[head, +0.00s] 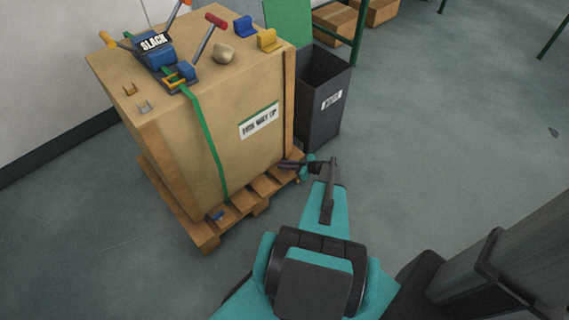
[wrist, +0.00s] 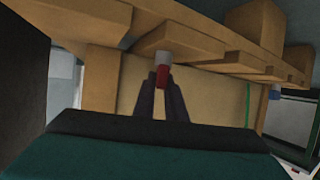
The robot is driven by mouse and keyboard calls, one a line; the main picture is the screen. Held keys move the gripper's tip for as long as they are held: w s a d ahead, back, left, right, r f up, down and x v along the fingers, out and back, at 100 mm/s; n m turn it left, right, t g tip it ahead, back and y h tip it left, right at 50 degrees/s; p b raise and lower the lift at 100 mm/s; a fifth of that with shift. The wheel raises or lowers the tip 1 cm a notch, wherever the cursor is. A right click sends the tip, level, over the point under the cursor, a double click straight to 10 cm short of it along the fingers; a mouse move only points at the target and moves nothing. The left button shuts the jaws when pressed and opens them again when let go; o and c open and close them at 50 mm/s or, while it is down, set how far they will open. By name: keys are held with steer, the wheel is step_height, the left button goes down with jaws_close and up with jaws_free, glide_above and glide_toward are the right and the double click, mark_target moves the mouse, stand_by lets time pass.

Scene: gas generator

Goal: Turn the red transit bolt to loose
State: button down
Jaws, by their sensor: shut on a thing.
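The red transit bolt (wrist: 162,77) shows in the wrist view between my fingertips, with a grey shank going into the wooden pallet (wrist: 195,47). My gripper (wrist: 161,86) is shut on it, one dark finger on each side. In the head view my gripper (head: 284,164) reaches the right front corner of the pallet (head: 207,236), low beside the crate (head: 195,130). A blue bolt (head: 217,215) sits at the pallet's left part; a blue piece also shows in the wrist view (wrist: 274,92).
A dark bin (head: 318,110) stands close behind my gripper, right of the crate. On the crate are a blue ratchet (head: 160,52) with a SLACK sign, a green strap (head: 208,140) and small blocks.

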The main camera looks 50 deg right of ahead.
steer(key=shift+d+f+n+g+y+b, duration=0.1)
steer(key=shift+f+n+g+y+b, duration=0.1)
steer(key=shift+n+g+y+b, duration=0.55)
steer(key=n+g+y+b, duration=0.1)
steer(key=n+y+b, duration=0.1)
steer(key=b, duration=0.1)
steer(key=shift+f, duration=0.1)
steer(key=shift+n+y+b, duration=0.45)
steer(key=shift+b, duration=0.25)
steer(key=n+g+y+b, duration=0.3)
steer(key=n+g+b, duration=0.1)
steer(key=b, duration=0.8)
steer(key=shift+n+g, duration=0.3)
steer(key=shift+g, duration=0.05)
steer(key=shift+r+n+g+y+b, duration=0.25)
steer(key=shift+n+g+y+b, duration=0.25)
steer(key=shift+b, duration=1.4)
steer(key=c, duration=1.8)
jaws_free()
steer(key=shift+r, duration=0.1)
